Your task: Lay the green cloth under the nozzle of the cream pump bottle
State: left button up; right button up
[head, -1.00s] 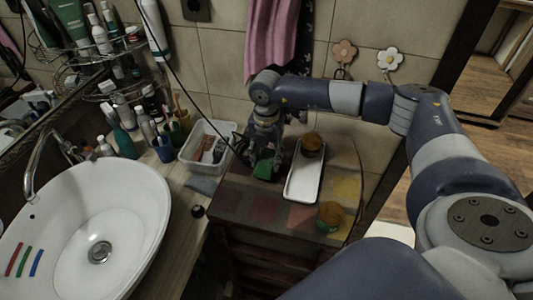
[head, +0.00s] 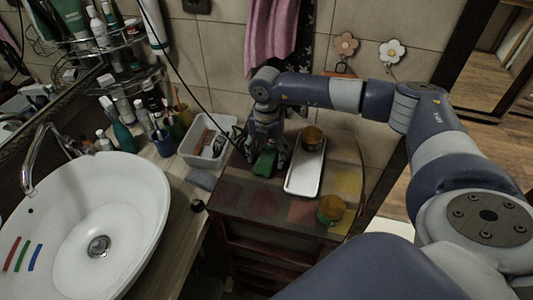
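My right gripper (head: 264,157) points down over the left part of the patchwork-topped cabinet, left of a white tray. A small green thing, which looks like the green cloth (head: 264,163), shows between and in front of its dark fingers. I cannot tell whether the fingers are closed on it or only around it. Several bottles stand by the sink's far edge, among them a dark green one with a white top (head: 122,134). I cannot make out which is the cream pump bottle or where its nozzle points. My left gripper is out of view.
The white tray (head: 304,180) holds a round brown-topped jar (head: 312,139). Another jar (head: 331,209) stands at its lower right. A white bin (head: 207,142), a blue cup (head: 162,144) and a grey cloth (head: 202,179) lie between cabinet and sink (head: 130,215). The cabinet's front left is clear.

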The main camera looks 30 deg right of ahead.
aim_at(266, 155)
jog(key=shift+r, duration=0.25)
jog(key=shift+r+p, duration=0.45)
jog(key=shift+p, duration=0.2)
notch_tip(266, 155, up, 12)
jog(key=b, duration=0.4)
jog(key=shift+b, duration=0.3)
jog(key=shift+f, duration=0.15)
